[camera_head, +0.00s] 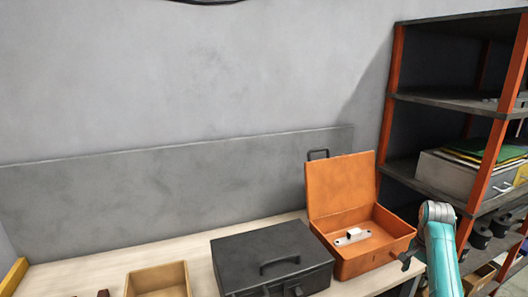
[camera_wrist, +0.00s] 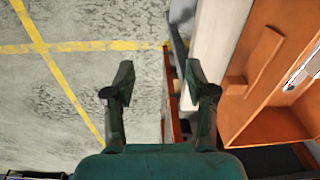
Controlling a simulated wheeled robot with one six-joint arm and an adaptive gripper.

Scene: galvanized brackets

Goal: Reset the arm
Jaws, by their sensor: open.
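My gripper (camera_wrist: 161,90) is open and empty in the wrist view, its two dark fingers apart above a floor area beside the table edge. In the head view my teal arm (camera_head: 441,255) stands at the right, next to the open orange box (camera_head: 345,262). A pale metal bracket (camera_head: 352,236) lies inside that box. The box also shows at the right of the wrist view (camera_wrist: 262,125), to the right of the fingers and apart from them, with part of the bracket (camera_wrist: 303,68) at the edge.
A closed black case (camera_head: 270,247) and a tan open bin (camera_head: 158,280) stand on the pale table (camera_head: 90,266). A shelf rack with orange posts (camera_head: 498,125) stands at the right, close to my arm. Concrete floor with yellow lines (camera_wrist: 60,85) shows clear at left in the wrist view.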

